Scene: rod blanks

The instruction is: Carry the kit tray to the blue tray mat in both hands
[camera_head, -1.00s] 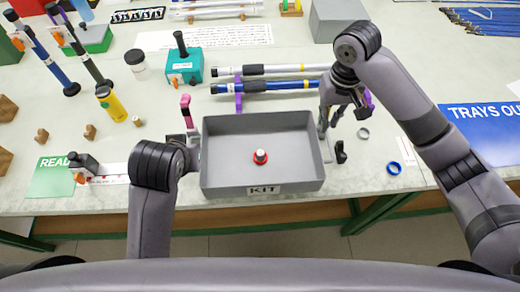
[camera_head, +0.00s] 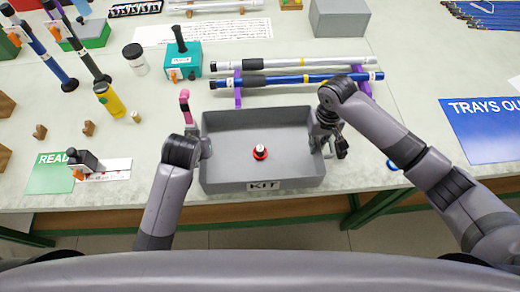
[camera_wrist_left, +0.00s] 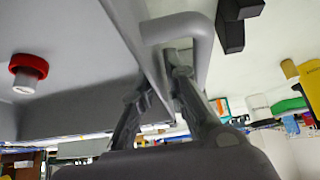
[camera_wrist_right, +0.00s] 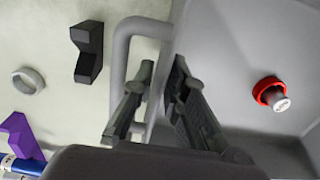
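The grey kit tray (camera_head: 215,183), with a KIT label on its front, rests on the bench near the front edge. A red-and-white piece (camera_head: 260,151) stands inside it. My left gripper (camera_wrist_left: 160,75) is at the tray's left side, its fingers on either side of the wall and one beside the handle loop (camera_wrist_left: 205,45). My right gripper (camera_wrist_right: 162,70) is at the right side in the same way, by the right handle (camera_wrist_right: 119,60). Both look partly open, with narrow gaps; contact is hard to judge. The blue tray mat (camera_head: 490,130), marked TRAYS OU, lies at the right.
A rack with rods (camera_head: 300,80) lies just behind the tray. A teal block (camera_head: 183,62), a yellow bottle (camera_head: 109,100) and a green READ mat (camera_head: 50,175) are to the left.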

